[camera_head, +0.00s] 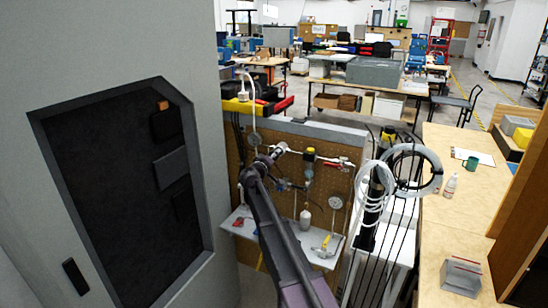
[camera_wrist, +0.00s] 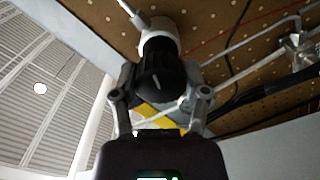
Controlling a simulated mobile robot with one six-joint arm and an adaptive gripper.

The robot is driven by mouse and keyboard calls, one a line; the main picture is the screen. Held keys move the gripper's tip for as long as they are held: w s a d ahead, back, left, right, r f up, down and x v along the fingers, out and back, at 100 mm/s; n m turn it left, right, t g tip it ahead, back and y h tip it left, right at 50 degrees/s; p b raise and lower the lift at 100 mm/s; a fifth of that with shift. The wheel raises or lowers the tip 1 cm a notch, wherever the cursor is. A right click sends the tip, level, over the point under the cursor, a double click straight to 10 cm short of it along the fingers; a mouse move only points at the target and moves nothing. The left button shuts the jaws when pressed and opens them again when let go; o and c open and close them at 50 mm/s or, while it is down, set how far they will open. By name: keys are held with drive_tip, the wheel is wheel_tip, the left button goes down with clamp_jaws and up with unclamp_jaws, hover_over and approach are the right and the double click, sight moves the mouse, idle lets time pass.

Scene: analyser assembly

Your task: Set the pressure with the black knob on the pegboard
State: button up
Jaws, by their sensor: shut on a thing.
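The black knob (camera_wrist: 160,77) has a pale mark on its face. It sits on a white round body (camera_wrist: 159,24) fixed to the brown perforated pegboard (camera_wrist: 228,22). My gripper (camera_wrist: 161,88) has one finger on each side of the knob and is shut on it. In the head view my gripper (camera_head: 262,166) is up against the upper left part of the pegboard (camera_head: 236,149), and my arm hides part of the board below. I cannot make out the knob itself in the head view.
White tubes and fittings run across the board, with a yellow-and-black part (camera_head: 310,154) and a red-handled valve (camera_head: 341,162) to the right. A grey shelf (camera_head: 240,222) holds small parts below. Coiled white tubing (camera_head: 428,170) hangs right. A large grey cabinet (camera_head: 120,60) stands left.

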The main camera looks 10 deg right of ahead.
drive_tip(key=m, duration=0.6)
drive_tip(key=shift+w+a, duration=0.1)
idle(0.3)
drive_tip(key=o, duration=1.1)
drive_tip(key=shift+o, duration=0.2)
drive_tip(key=v, duration=1.2)
